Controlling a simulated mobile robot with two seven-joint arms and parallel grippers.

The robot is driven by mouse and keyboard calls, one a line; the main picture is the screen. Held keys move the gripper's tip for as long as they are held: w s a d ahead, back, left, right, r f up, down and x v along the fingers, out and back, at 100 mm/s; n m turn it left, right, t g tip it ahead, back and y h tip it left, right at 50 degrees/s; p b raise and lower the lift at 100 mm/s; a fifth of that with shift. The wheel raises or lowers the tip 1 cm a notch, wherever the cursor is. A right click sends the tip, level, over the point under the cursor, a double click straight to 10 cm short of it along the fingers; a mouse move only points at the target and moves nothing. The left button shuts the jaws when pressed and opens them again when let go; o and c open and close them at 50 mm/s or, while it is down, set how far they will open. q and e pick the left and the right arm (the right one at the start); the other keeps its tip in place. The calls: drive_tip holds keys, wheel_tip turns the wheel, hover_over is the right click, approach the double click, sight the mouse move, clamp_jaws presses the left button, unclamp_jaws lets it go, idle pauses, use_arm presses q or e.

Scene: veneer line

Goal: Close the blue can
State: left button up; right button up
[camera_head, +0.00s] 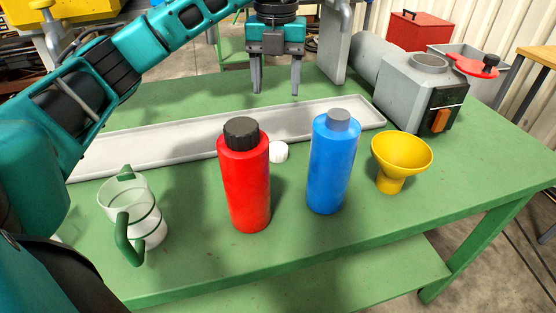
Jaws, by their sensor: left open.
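The blue can (331,168) stands upright on the green table, right of the middle. A short grey piece (339,118) tops it; I cannot tell whether this is a bare neck or a lid. A small white cap (278,152) lies on the table, between the red bottle and the blue can. My left gripper (275,90) is open and empty, pointing down over the back of the table, behind the tray and beyond the cap and can. My right gripper is out of view.
A red bottle (245,185) with a black lid stands left of the cap. A yellow funnel (401,155) stands right of the can. A jug (140,215) is at front left. A long grey tray (180,143) lies behind. A grey machine (420,90) stands at back right.

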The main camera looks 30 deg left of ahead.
use_arm(q)
drive_tip(key=shift+s+d+f, duration=0.1)
drive_tip(key=shift+f, duration=0.7)
drive_tip(key=b, duration=0.2)
hover_over(278, 147)
drive_tip(key=f, duration=0.7)
drive_tip(key=shift+a+f, duration=0.2)
drive_tip(key=shift+f, duration=0.15)
wheel_tip(278, 147, down, 5)
drive_tip(key=shift+d+f+b, duration=0.1)
drive_tip(key=shift+d+b, duration=0.05)
drive_tip(key=shift+b, duration=0.3)
